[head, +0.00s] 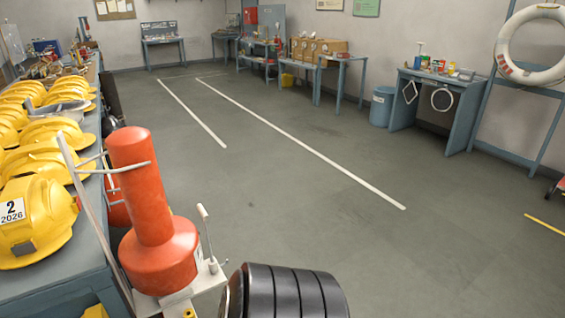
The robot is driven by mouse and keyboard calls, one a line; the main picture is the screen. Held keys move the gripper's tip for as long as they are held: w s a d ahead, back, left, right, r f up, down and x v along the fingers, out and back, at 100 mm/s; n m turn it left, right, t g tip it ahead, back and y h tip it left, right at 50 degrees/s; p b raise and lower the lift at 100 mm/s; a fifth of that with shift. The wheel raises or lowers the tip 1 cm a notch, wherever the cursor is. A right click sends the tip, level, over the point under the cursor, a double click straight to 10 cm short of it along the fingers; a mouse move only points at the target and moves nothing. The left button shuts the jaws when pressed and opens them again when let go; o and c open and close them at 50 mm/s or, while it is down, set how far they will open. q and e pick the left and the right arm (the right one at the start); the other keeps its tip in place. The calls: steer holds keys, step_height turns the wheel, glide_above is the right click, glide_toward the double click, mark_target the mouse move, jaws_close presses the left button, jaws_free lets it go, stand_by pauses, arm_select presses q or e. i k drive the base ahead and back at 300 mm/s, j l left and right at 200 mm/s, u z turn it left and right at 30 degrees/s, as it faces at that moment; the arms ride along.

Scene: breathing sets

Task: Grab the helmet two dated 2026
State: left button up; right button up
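The yellow helmet (38,225) with a white label reading "2" and "2026" sits at the near end of the blue bench at the left edge of the head view. Its left side is partly cut off by the frame. Several more yellow helmets (55,130) stand in rows behind it along the same bench. Neither of my grippers shows in this view, so what they hold cannot be seen. A black ribbed part at the bottom middle appears to be mine.
A red-orange cylinder with a flared base (155,215) stands right of the bench, close to the helmet, with thin white rods beside it. The grey floor (330,240) to the right is clear. A blue bin (382,106) and workbenches line the far walls.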

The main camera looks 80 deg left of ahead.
mark_target(38, 214)
steer(key=u, duration=4.35)
